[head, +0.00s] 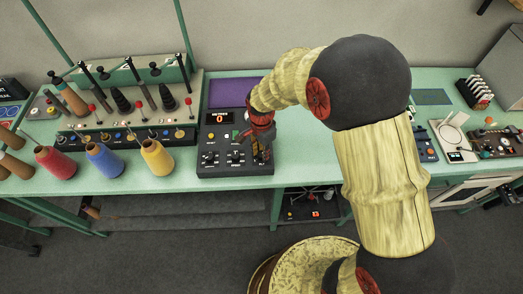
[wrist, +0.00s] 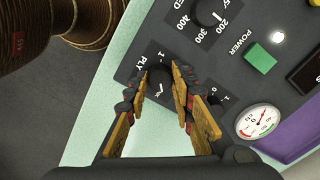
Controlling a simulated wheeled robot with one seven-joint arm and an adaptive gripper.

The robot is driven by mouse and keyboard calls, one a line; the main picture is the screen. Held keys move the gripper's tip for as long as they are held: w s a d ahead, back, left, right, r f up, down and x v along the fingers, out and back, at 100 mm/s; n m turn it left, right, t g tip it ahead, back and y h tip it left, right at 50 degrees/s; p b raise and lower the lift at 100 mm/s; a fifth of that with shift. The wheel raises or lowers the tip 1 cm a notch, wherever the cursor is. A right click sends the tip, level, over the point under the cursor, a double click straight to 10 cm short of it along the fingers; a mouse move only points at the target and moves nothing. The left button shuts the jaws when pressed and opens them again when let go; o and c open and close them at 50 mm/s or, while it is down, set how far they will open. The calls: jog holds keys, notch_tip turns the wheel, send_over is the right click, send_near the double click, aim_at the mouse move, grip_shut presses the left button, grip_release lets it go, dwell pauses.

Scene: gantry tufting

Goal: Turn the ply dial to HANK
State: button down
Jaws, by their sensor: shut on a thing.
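The ply dial (wrist: 160,73) is a dark round knob on the black control panel, beside the printed word PLY in the wrist view. My gripper (wrist: 164,82) has its two yellow-brown fingers closed on opposite sides of the dial. The fingers and knob hide part of the scale. A "1" shows near PLY, but I cannot read HANK or tell where the pointer stands. In the head view, my gripper (head: 259,148) reaches down onto the right side of the control panel (head: 216,166) and hides the dial there.
The panel also carries a speed dial (wrist: 207,12), a green power button (wrist: 261,58), a white gauge (wrist: 258,121) and a red number display (head: 219,118). Red, blue and yellow yarn cones (head: 157,158) stand left of it. The green bench (head: 305,160) is clear just right of the panel.

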aim_at(261, 154)
jog(key=shift+m, duration=1.3)
jog(key=c, duration=1.5)
grip_release()
jog(key=shift+r, duration=0.1)
notch_tip(261, 154, up, 12)
